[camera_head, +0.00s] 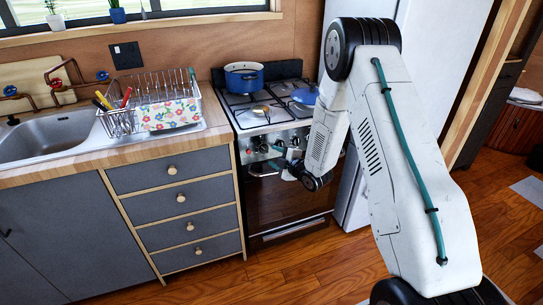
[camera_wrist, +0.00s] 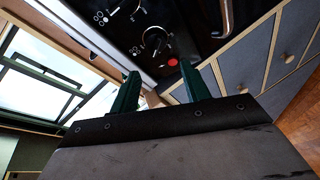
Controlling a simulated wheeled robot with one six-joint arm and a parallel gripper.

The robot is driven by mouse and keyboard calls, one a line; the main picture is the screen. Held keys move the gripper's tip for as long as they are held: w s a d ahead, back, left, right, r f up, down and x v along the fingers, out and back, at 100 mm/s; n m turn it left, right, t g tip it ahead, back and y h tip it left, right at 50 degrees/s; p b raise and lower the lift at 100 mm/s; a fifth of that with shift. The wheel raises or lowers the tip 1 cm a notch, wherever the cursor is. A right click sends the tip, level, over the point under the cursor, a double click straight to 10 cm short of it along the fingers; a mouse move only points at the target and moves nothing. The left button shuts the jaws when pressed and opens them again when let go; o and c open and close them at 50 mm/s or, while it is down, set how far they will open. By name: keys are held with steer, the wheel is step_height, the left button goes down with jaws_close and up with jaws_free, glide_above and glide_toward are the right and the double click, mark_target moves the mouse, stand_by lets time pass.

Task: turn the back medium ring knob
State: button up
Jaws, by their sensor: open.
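The stove (camera_head: 245,116) stands between the counter and the white fridge, with a row of knobs (camera_head: 264,148) on its front panel. In the wrist view, one dark round knob (camera_wrist: 155,41) with white marks around it shows just beyond my fingertips. Another knob (camera_wrist: 122,8) is cut off at the top edge. I cannot tell from markings which is the back medium ring knob. My gripper (camera_wrist: 160,69) is open and empty, its two green fingers spread in front of the panel, apart from the knob. In the head view my gripper (camera_head: 271,166) is by the stove front, partly hiding it.
A blue pot (camera_head: 244,77) stands at the back left of the stove top and a blue pan (camera_head: 305,96) lies on the right. The oven handle (camera_head: 262,173) is just below the knobs. Drawers (camera_head: 173,170) are left of the stove; the fridge (camera_head: 430,70) is right.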

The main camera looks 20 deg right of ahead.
mark_target(267, 151)
steer(key=shift+o, duration=1)
steer(key=w+m, duration=0.2)
steer(key=w+f+m+t, duration=0.1)
steer(key=w+m, duration=0.1)
steer(key=w+f+m+t, duration=0.1)
steer(key=w+m, duration=0.1)
steer(key=shift+w+a+f, duration=0.2)
steer(key=shift+w+a, duration=0.1)
steer(key=shift+w, duration=0.1)
steer(key=c, duration=1)
